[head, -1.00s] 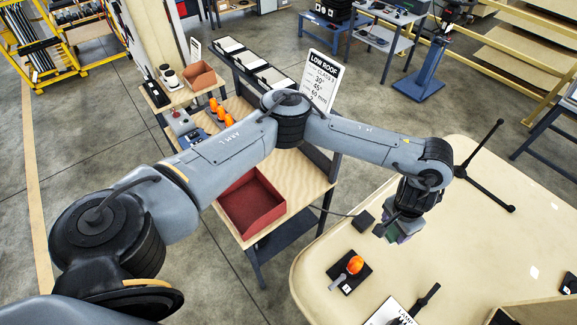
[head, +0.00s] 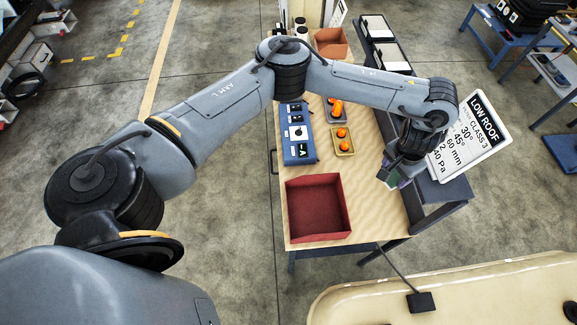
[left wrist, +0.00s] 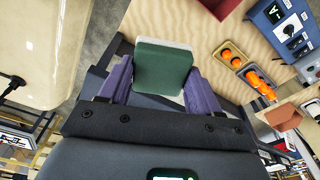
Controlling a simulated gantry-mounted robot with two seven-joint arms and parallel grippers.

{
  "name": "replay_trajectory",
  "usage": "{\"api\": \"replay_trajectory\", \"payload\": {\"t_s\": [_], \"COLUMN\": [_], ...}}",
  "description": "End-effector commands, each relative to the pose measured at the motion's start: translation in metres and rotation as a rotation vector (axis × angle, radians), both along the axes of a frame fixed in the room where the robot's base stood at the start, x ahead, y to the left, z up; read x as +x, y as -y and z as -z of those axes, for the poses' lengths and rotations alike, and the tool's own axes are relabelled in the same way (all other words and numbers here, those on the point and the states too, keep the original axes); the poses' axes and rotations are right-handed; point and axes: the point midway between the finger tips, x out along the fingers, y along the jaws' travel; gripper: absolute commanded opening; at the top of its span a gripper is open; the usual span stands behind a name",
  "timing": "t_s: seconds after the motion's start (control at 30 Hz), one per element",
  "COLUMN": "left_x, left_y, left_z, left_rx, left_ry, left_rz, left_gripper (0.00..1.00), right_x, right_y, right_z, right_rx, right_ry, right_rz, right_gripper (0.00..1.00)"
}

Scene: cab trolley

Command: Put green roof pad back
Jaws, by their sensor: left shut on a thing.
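My left gripper (head: 397,172) is shut on the green roof pad (left wrist: 162,70). In the left wrist view the pad is a dark green, rounded square with a pale edge, held between purple fingers (left wrist: 160,82). In the head view, a small green part of the pad (head: 390,182) shows below the wrist, by the right edge of the wooden trolley top (head: 376,215). Its height above the top is hard to tell. My right gripper is not in view.
A red open bin (head: 318,208) sits on the trolley's near end. Behind it are a blue control panel (head: 298,132) and small trays with orange parts (head: 343,141). A LOW ROOF sign (head: 470,140) stands at right. The cream roof (head: 480,295) lies in front.

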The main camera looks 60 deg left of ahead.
Motion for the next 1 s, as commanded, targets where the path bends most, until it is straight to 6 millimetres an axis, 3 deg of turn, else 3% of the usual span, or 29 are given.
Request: {"api": "replay_trajectory", "payload": {"t_s": [0.1,0.27,0.4,0.67,1.0], "left_x": [0.027,0.051,0.059,0.036,-0.017], "left_y": [-0.015,-0.050,-0.090,-0.137,-0.190], "left_z": [-0.011,-0.014,0.006,0.077,0.162], "left_rx": [0.001,0.001,0.000,-0.002,0.002], "left_ry": [0.007,0.004,-0.002,-0.007,-0.005], "left_rz": [-0.098,-0.276,-0.473,-0.726,-0.935], "left_gripper": [0.25,0.25,0.25,0.25,0.25], "right_x": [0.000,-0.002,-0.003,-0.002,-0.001], "right_y": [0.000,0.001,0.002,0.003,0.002], "right_z": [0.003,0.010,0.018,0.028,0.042], "right_rx": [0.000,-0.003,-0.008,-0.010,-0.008], "right_ry": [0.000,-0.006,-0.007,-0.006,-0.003], "right_rz": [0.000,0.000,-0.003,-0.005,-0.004], "right_gripper": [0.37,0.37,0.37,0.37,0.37]}}
